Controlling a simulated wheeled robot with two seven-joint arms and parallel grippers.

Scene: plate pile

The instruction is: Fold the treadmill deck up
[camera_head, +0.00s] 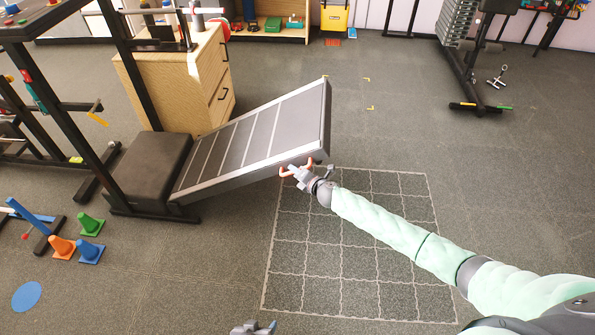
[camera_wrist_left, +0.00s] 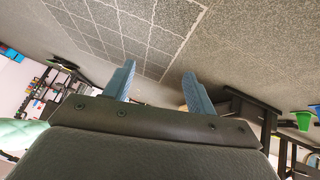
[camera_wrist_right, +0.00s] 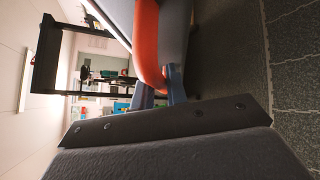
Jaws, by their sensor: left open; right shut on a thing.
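The treadmill deck (camera_head: 250,136) is a grey slatted board with pale side rails. It is tilted, its far-right end raised off the floor and its left end at the dark motor housing (camera_head: 150,170). A red handle (camera_head: 284,172) sits at the deck's raised near corner; it shows large in the right wrist view (camera_wrist_right: 147,45). My right gripper (camera_head: 297,172) is shut on the red handle. My left gripper (camera_head: 255,328) is at the bottom edge of the head view, open and empty, apart from the deck; its two blue fingers show in the left wrist view (camera_wrist_left: 160,88).
The treadmill's black upright frame (camera_head: 130,60) stands at the left. A wooden drawer cabinet (camera_head: 185,75) is behind the deck. Orange, green and blue cones (camera_head: 90,252) stand at lower left. A marked grid (camera_head: 350,260) and open floor lie right of the deck.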

